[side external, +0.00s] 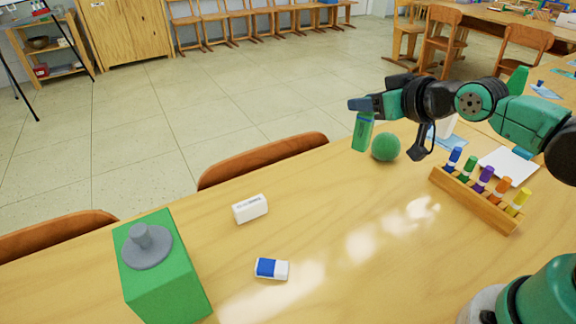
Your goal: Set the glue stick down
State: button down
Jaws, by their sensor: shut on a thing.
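My gripper (366,104) is at the upper right of the side external view, at the end of my green and black arm. It is shut on a green glue stick (362,133), which hangs below the fingers, slightly tilted. The glue stick appears to be in the air near the table's far edge. A green ball (385,147) sits on the table (330,215) just to its right in the picture. I cannot tell the exact gap between the glue stick and the ball.
A wooden rack (475,200) of several coloured markers stands at the right. A white eraser (250,208), a blue-and-white eraser (271,269) and a green box with a grey knob (160,270) are on the left half. The table's middle is clear. Chair backs (262,160) line the far edge.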

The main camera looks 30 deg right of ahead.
jog(key=shift+a+f, duration=0.35)
jog(key=shift+f, duration=0.1)
jog(key=s+a+f+n+g+y, duration=0.2)
jog(key=a+f+n+y, duration=0.1)
jog(key=a+n+y, duration=0.2)
jog(key=s+a+f+n+g+y, duration=0.2)
jog(key=s+a+f+n+y, duration=0.1)
jog(key=a+n+y, duration=0.2)
jog(key=s+a+r+n+g, duration=0.1)
jog(key=s+a+n+g, duration=0.3)
jog(key=s+n+g, duration=0.35)
jog(key=s+a+r+n+g, duration=0.2)
jog(key=s+a+n+g, duration=0.2)
jog(key=n+g, duration=0.55)
jog(key=shift+g, duration=0.3)
jog(key=shift+a+f, duration=0.15)
jog(key=shift+f, duration=3.2)
jog(key=shift+c, duration=2.3)
grip_release()
